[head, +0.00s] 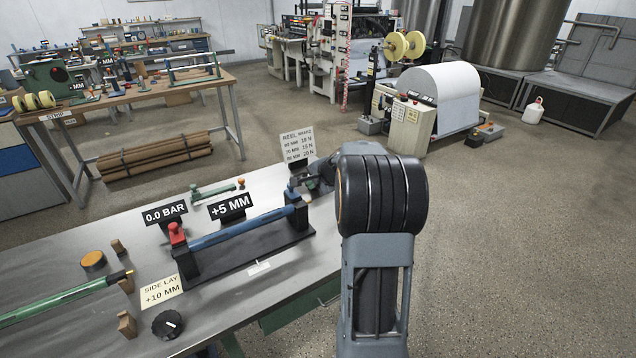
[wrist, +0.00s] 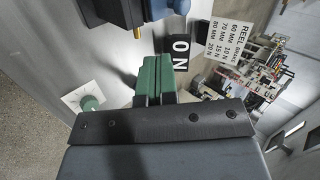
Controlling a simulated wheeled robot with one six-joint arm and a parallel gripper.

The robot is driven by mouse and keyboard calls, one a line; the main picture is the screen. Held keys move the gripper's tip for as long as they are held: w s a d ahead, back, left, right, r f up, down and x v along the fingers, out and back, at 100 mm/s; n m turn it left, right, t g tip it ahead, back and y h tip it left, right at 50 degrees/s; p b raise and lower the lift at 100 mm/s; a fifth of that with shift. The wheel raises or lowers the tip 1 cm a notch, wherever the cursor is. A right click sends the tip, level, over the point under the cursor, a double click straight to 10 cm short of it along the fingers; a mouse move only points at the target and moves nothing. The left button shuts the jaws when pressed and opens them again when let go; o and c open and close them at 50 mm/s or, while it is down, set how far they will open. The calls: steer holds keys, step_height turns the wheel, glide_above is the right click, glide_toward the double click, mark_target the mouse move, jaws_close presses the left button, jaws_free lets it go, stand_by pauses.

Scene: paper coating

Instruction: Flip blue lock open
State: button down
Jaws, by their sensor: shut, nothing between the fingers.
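The long blue bar (head: 240,228) lies across a black stand on the steel bench, with a red lock (head: 177,234) at its left end. The blue lock (head: 293,195) is at the bar's right end, partly hidden by my gripper (head: 308,188). In the wrist view, my gripper (wrist: 155,77) shows as two green fingers pressed together, shut and empty. A blue part (wrist: 157,8) shows at the top edge beyond the fingertips, with a visible gap; I cannot tell whether it is the lock. An orange-tipped piece (wrist: 137,33) is beside it.
A "REEL BRAKE" sign (head: 299,146) stands close behind my gripper. "0.0 BAR" (head: 165,214) and "+5 MM" (head: 230,206) signs stand behind the bar. A green roller (head: 65,299) and black knob (head: 167,324) are at the bench's left. A "0 N" display (wrist: 177,50) is close to the fingers.

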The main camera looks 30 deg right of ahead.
steer(key=shift+v, duration=1.25)
